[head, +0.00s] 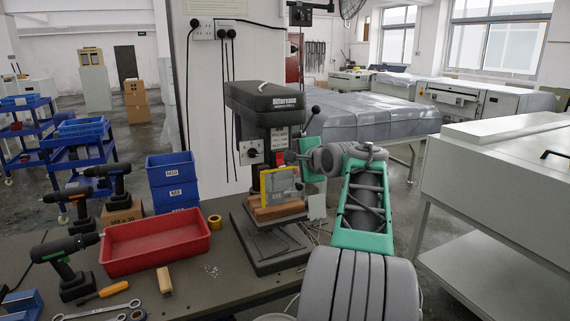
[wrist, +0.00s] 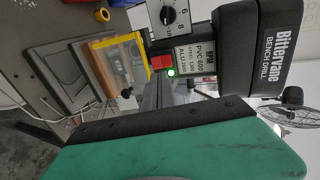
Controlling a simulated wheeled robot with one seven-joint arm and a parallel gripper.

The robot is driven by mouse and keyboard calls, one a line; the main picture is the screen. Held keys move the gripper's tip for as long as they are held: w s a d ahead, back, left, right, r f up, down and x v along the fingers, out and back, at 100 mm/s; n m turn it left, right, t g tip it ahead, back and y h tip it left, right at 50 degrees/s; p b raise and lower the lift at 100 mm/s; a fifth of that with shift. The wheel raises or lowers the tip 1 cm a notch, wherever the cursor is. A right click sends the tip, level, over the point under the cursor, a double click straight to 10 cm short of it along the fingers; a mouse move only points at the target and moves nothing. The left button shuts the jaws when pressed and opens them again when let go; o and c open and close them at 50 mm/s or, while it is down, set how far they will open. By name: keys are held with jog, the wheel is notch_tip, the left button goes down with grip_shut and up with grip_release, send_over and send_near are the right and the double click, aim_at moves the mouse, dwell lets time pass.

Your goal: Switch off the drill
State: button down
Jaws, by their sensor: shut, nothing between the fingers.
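The bench drill (head: 264,105) stands on the workbench, black on top with a grey column. It shows sideways in the wrist view (wrist: 265,50). A red switch (wrist: 161,62) sits on its front panel beside a lit green lamp (wrist: 172,72) and a label plate.
A yellow-framed clear guard (head: 280,185) stands over a wooden block in front of the drill. A dial (head: 251,153) is left of the switch. A red tray (head: 155,242), blue bins (head: 172,180) and cordless drills (head: 65,262) lie left. A lever knob (head: 316,109) is above my gripper.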

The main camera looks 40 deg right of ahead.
jog(key=v, duration=0.7)
jog(key=shift+a+f, duration=0.2)
jog(key=shift+a, duration=0.15)
jog(key=shift+f, duration=0.1)
jog(key=w+a+f+n+g+y, duration=0.1)
jog(key=w+a+f+n, duration=0.2)
jog(key=a, duration=0.4)
jog(key=a+f+n+g+y, duration=0.1)
jog(key=a+f+n+g, duration=0.15)
jog(key=a+f, duration=0.35)
jog(key=s+a+f+n+g+y, duration=0.1)
jog(key=s+a+f+n, duration=0.1)
jog(key=a+f+n, duration=0.35)
jog(key=s+a+f+n+g+y, duration=0.1)
jog(key=s+a+f+n+g, duration=0.15)
jog(key=a+f, duration=0.55)
jog(key=s+a+f+n+g, duration=0.4)
jog(key=s+a+f+n, duration=0.4)
jog(key=s+a, duration=0.3)
jog(key=s+f, duration=0.1)
jog(key=s, duration=0.3)
jog(key=shift+a+f, duration=0.15)
jog(key=shift+a, duration=0.15)
